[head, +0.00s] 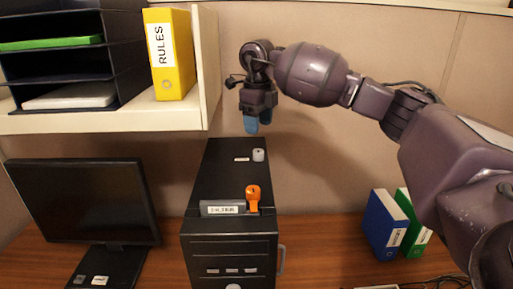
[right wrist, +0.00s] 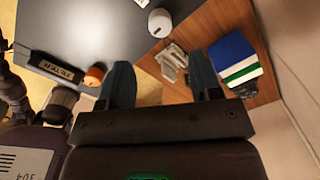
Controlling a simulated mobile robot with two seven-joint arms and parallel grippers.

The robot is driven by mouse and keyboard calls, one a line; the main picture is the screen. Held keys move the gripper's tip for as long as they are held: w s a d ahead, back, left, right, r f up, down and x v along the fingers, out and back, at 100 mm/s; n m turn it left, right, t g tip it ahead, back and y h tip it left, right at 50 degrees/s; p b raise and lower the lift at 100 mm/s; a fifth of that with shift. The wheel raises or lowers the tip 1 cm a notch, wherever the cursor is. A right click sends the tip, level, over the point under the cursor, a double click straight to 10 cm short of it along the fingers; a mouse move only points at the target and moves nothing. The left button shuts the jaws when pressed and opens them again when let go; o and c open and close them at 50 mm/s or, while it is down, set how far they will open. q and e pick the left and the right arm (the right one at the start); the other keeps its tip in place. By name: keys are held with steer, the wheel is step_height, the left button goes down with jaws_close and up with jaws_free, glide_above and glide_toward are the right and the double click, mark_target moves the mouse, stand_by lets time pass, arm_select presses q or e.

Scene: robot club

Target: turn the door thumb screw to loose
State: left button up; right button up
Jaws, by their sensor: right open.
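A pale grey round knob, which looks like the door thumb screw (head: 258,155), stands on the top of the black computer tower (head: 222,165), near its back right edge. A small white label is beside it. In the right wrist view the knob (right wrist: 160,22) is at the top middle, beyond the fingertips. My right gripper (head: 257,119) is open and empty, with blue fingers pointing down. It appears above and behind the knob, apart from it. The fingers also show in the right wrist view (right wrist: 162,80). My left gripper is not in view.
An orange lever (head: 253,196) and a labelled grey bar (head: 222,208) are at the tower's front top edge. A shelf with a yellow RULES binder (head: 170,55) is at left, above a monitor (head: 85,200). Blue (head: 384,226) and green binders stand at right.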

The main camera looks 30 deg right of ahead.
mark_target(258, 150)
step_height(258, 150, down, 9)
steer(key=shift+w+d+r+p, duration=0.1)
steer(key=shift+w+r+p, duration=0.1)
steer(key=shift+p, duration=0.4)
steer(key=c, duration=0.9)
